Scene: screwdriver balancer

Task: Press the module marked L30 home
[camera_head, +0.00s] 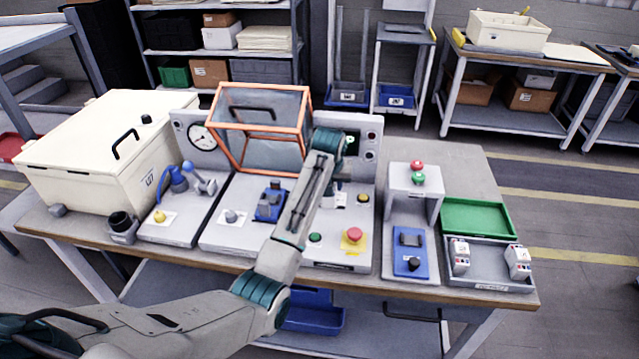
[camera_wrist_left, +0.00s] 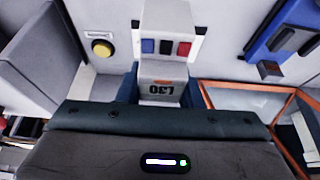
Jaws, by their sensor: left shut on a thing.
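The module marked L30 (camera_wrist_left: 158,92) is a pale block with blue, dark and red marks on its far end. It shows upside down in the left wrist view. My left gripper (camera_wrist_left: 160,84) is shut on it, with dark teal fingers on both sides. The module's far end is over a white plate (camera_wrist_left: 196,40) on the grey panel. I cannot tell whether it touches or how deep it sits. In the head view my forearm hides the module and fingertips. My right gripper is not in view.
A yellow button (camera_wrist_left: 101,48) and a blue switch unit (camera_wrist_left: 283,38) flank the module. An orange-framed clear guard (camera_head: 262,130) stands behind. A red button (camera_head: 354,235) is at the front. Similar modules (camera_head: 460,257) lie in a grey tray (camera_head: 488,270) at right.

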